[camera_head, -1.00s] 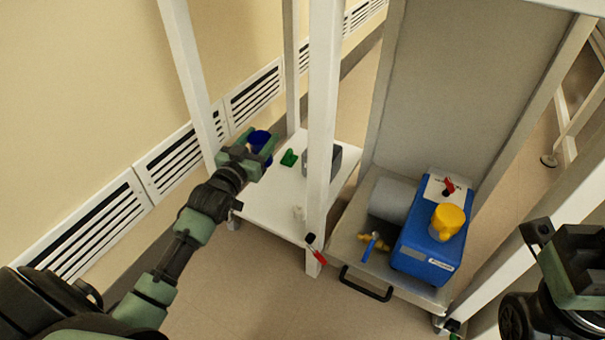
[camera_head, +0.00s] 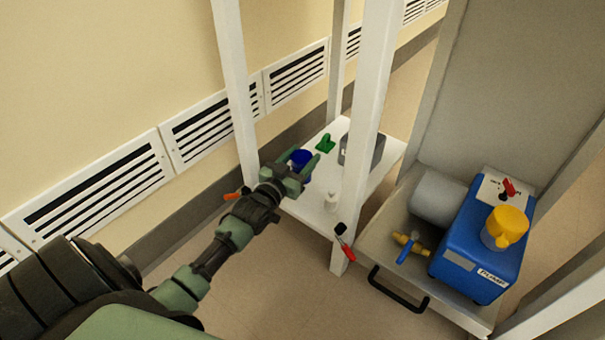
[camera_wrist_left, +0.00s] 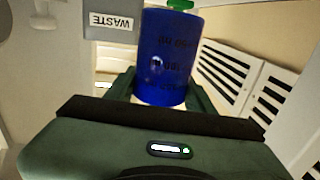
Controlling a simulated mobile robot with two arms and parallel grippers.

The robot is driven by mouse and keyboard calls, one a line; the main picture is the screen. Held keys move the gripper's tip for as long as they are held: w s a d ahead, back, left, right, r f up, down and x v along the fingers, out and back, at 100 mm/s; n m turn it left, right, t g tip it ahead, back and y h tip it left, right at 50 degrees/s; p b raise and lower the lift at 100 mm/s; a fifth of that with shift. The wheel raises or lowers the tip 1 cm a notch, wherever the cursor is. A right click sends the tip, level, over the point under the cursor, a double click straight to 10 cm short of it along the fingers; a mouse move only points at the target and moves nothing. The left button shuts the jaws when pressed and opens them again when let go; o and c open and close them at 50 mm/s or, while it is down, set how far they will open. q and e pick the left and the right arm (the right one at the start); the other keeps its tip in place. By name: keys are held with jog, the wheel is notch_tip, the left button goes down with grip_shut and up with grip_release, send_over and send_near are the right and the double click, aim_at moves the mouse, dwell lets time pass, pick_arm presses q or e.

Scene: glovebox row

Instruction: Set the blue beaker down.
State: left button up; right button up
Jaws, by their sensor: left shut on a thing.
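The blue beaker (camera_head: 301,158) is between the fingers of my left gripper (camera_head: 303,168), at the left part of a low white shelf (camera_head: 305,209). In the left wrist view the beaker (camera_wrist_left: 166,58) stands upright between the two dark green fingers, with printed markings on its side. My left gripper is shut on it. I cannot tell whether the beaker's bottom touches the shelf. My right gripper is not in view now.
A green item (camera_head: 325,143), a grey box (camera_head: 362,150) and a small white bottle (camera_head: 331,201) are on the shelf. The box reads WASTE (camera_wrist_left: 110,22). White posts (camera_head: 367,110) frame the shelf. A blue pump (camera_head: 478,246) stands on the right.

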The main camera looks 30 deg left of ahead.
pick_arm(q)
jog(key=shift+f, duration=0.35)
notch_tip(320, 180, down, 3)
jog(key=b, duration=0.2)
jog(key=shift+f+b, duration=0.1)
jog(key=shift+b, duration=0.2)
jog(key=shift+r, duration=0.2)
jog(key=shift+f, duration=0.15)
jog(key=o, duration=1.3)
